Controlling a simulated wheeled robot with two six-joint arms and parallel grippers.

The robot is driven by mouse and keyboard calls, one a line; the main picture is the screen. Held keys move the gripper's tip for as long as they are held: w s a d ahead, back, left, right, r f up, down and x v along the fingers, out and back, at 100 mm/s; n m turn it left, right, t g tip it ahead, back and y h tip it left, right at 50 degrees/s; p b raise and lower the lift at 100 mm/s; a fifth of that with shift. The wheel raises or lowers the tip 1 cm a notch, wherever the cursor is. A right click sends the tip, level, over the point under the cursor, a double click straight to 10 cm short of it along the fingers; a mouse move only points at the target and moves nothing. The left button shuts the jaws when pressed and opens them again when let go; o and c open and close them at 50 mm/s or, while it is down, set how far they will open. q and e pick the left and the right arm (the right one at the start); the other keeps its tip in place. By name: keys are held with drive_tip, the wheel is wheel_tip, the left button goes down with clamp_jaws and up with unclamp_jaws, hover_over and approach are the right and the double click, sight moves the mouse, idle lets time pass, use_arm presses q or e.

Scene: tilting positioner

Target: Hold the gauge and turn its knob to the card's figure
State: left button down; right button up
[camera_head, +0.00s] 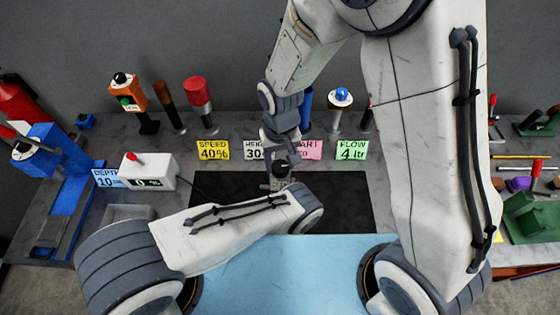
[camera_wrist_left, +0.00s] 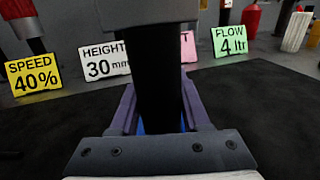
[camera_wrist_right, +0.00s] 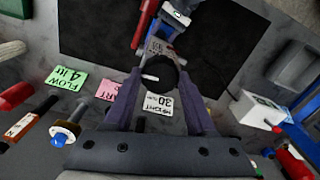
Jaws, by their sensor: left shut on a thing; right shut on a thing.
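A dark gauge (camera_head: 281,184) stands over the black mat (camera_head: 345,200) in the head view, mostly hidden by my arms. In the left wrist view, its black body (camera_wrist_left: 158,85) is between the purple fingers of my left gripper (camera_wrist_left: 157,105), which is shut on it. In the right wrist view, my right gripper (camera_wrist_right: 160,78) is shut on the round black knob (camera_wrist_right: 165,74), which shows a white mark. A small grey label (camera_wrist_right: 156,46) with blurred figures is beside the knob. The cards are SPEED 40% (camera_head: 213,150), HEIGHT 30 mm (camera_wrist_left: 104,61), FLOW 4 ltr (camera_head: 352,150) and DEPTH 10 (camera_head: 107,179); a pink one (camera_head: 312,150) is partly covered.
A white box (camera_head: 148,171) with a red knob and a display stands left of the mat. A blue fixture (camera_head: 45,150) is at far left. An orange device (camera_head: 128,98) and red-topped post (camera_head: 199,92) stand behind. Green fixtures (camera_head: 530,218) and tools are at right.

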sight(280, 166)
drive_tip(key=o, duration=1.4)
wheel_tip(280, 166, up, 12)
use_arm(q)
drive_tip(key=shift+c, duration=1.5)
unclamp_jaws()
drive_tip(key=shift+s, duration=0.1)
